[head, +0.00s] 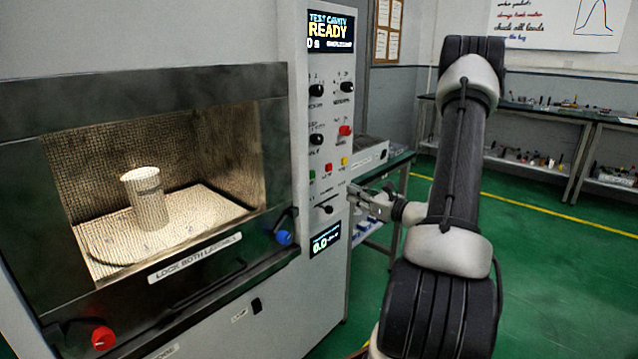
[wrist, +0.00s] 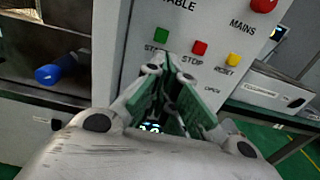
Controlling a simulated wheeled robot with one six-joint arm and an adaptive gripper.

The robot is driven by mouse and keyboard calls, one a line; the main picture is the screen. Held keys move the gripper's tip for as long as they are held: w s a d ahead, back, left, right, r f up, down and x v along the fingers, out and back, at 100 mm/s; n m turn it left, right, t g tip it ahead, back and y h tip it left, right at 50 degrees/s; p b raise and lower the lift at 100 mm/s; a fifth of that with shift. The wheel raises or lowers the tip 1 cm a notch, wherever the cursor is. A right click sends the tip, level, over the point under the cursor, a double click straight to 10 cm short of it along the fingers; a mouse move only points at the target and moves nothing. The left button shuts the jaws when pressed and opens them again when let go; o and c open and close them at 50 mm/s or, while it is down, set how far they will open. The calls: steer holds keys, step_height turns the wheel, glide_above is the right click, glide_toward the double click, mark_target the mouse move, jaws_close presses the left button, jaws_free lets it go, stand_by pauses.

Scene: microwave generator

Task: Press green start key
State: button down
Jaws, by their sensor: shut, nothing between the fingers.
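The green start key (wrist: 161,36) is a small square on the grey control panel, left of the red stop key (wrist: 199,48) and the yellow reset key (wrist: 233,59) in the wrist view. In the head view the green key (head: 312,174) shows at the left of the same row. My gripper (wrist: 170,62) is shut and empty, its fingertips just below the green and red keys in the wrist picture. In the head view my gripper (head: 352,190) is at the right edge of the panel. I cannot tell whether it touches the panel.
The display (head: 331,32) reads READY. A white cylinder (head: 147,198) stands inside the cavity behind the door, which has a red knob (head: 103,338) and a blue knob (head: 284,238). A red mains button (wrist: 263,4) is above right. Benches (head: 540,115) line the back; green floor is free.

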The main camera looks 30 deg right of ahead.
mark_target(313, 178)
steer(key=x, duration=1.4)
steer(key=shift+f, duration=0.1)
steer(key=shift+a, duration=0.1)
steer(key=shift+w+a, duration=0.15)
steer(key=shift+w, duration=0.25)
steer(key=shift+w+a, duration=0.15)
steer(key=shift+w, duration=0.2)
steer(key=shift+r, duration=0.25)
